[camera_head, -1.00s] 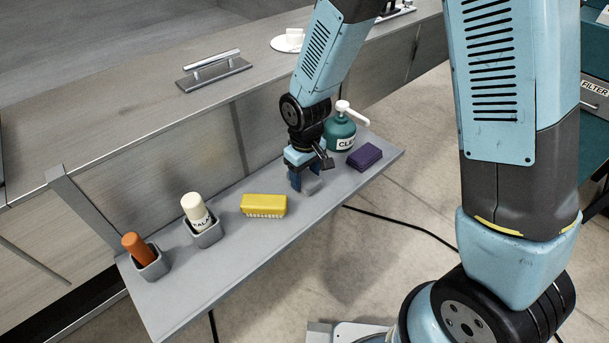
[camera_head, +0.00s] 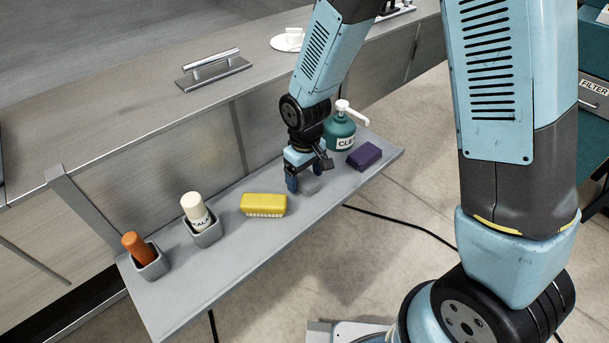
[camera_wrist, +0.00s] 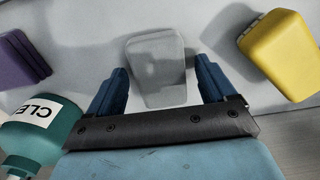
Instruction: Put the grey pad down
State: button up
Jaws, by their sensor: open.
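The grey pad (camera_wrist: 156,68) lies on the grey shelf (camera_head: 235,240), between the yellow brush and the purple block. In the head view the pad (camera_head: 309,186) is partly hidden behind my gripper (camera_head: 305,180). My gripper is open over it. In the wrist view my gripper's blue fingers (camera_wrist: 160,88) stand one on each side of the pad, with a visible gap on both sides.
The yellow brush (camera_head: 263,205) is to the left and the purple block (camera_head: 364,156) to the right. A green pump bottle (camera_head: 339,132) stands close behind my gripper. Farther left are a cream bottle (camera_head: 196,209) and an orange cylinder (camera_head: 138,248) in grey holders.

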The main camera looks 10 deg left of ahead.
aim_at(305, 177)
notch_tip(305, 177, up, 12)
jog(key=d+r+m+t, duration=0.3)
jog(key=d+r+m, duration=0.1)
jog(key=d+r, duration=1.05)
jog(key=s+d+r+m+t, duration=0.1)
jog(key=s+d+r+m, duration=0.2)
jog(key=s+d, duration=0.2)
jog(key=s+d+r+m+t, duration=0.1)
jog(key=s+d+r, duration=0.3)
jog(key=d, duration=0.7)
jog(key=shift+s+r+m+t, duration=0.15)
jog(key=shift+s+m+t, duration=0.15)
jog(key=shift+s+m, duration=0.6)
jog(key=shift+a, duration=0.1)
